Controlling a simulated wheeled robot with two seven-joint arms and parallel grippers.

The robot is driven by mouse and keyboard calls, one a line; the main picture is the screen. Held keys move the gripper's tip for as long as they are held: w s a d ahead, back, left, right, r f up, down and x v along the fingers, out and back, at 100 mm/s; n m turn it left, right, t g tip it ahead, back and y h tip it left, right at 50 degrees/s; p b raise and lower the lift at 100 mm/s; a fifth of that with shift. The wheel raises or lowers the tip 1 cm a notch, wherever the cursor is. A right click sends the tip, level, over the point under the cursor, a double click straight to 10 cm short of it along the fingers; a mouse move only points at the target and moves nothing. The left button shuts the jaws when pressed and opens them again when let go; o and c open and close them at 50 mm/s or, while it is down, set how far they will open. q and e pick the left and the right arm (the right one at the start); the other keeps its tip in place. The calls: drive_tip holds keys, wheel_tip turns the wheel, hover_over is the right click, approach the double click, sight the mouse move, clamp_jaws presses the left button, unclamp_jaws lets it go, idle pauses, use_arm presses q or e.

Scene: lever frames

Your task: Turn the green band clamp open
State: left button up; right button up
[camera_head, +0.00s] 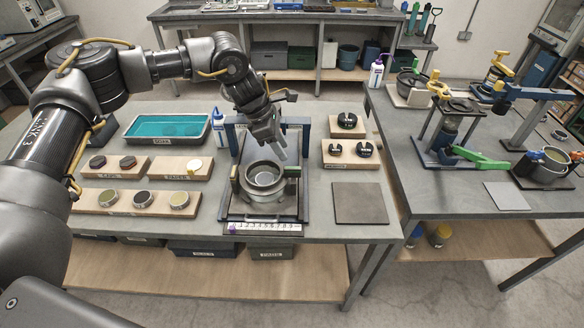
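A round metal pot or ring (264,191) stands in a dark frame on the middle of the left table, with a band around it. My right gripper is not in view.
Wooden boards with round pieces (143,199) lie left of the frame, below a teal tray (167,127). More round parts (347,121) and a bare grey plate (359,203) lie right. The right table holds another green lever (480,160) by a pot (546,165).

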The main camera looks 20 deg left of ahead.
sight(292, 168)
use_arm(q)
drive_tip(key=p+x, duration=0.1)
drive_tip(key=x, duration=0.2)
drive_tip(key=p+x, duration=0.1)
drive_tip(key=x, duration=0.1)
drive_tip(key=p+x, duration=0.2)
drive_tip(key=x, duration=0.1)
drive_tip(key=shift+w+a+f, duration=0.2)
drive_tip(key=shift+w+f, duration=0.05)
drive_tip(key=shift+f, duration=0.2)
drive_tip(key=shift+d+f, duration=0.15)
drive_tip(key=shift+f, duration=0.3)
clamp_jaws()
